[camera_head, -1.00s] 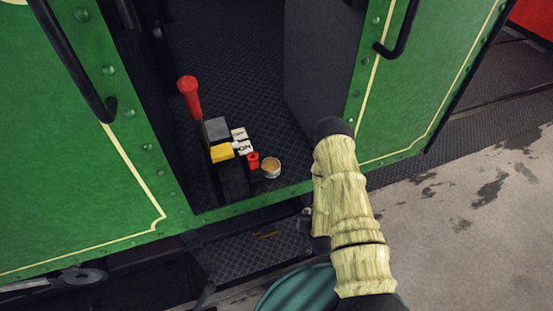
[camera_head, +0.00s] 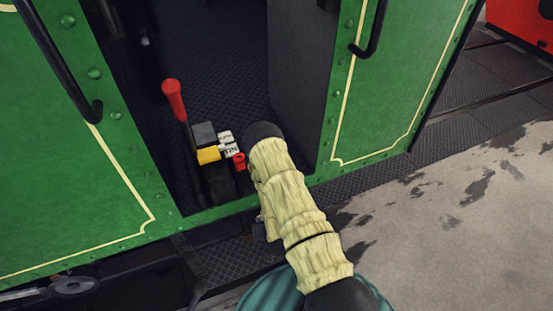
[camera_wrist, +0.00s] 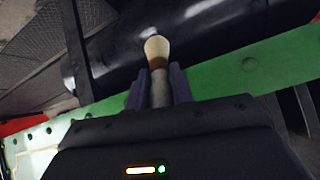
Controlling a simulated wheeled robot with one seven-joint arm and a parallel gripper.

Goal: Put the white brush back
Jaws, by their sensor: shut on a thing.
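In the wrist view the brush (camera_wrist: 157,49) has a pale cream rounded tip, a brown band and a greyish-white handle. My gripper (camera_wrist: 159,87) is shut on its handle, with the tip pointing away from the camera. Beyond the tip lies a dark, shiny rounded surface (camera_wrist: 120,60), and the tip overlaps it in the picture. I cannot tell whether they touch. In the head view my sleeved arm hides the gripper and brush. No place for the brush is clearly visible.
The green tram side (camera_head: 90,190) flanks an open doorway with a dark patterned floor (camera_head: 215,95). A red-handled lever (camera_head: 173,100) rises beside a yellow block (camera_head: 208,154), white labelled blocks (camera_head: 230,149) and a small red piece (camera_head: 239,161). A black handrail (camera_head: 373,35) is at right.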

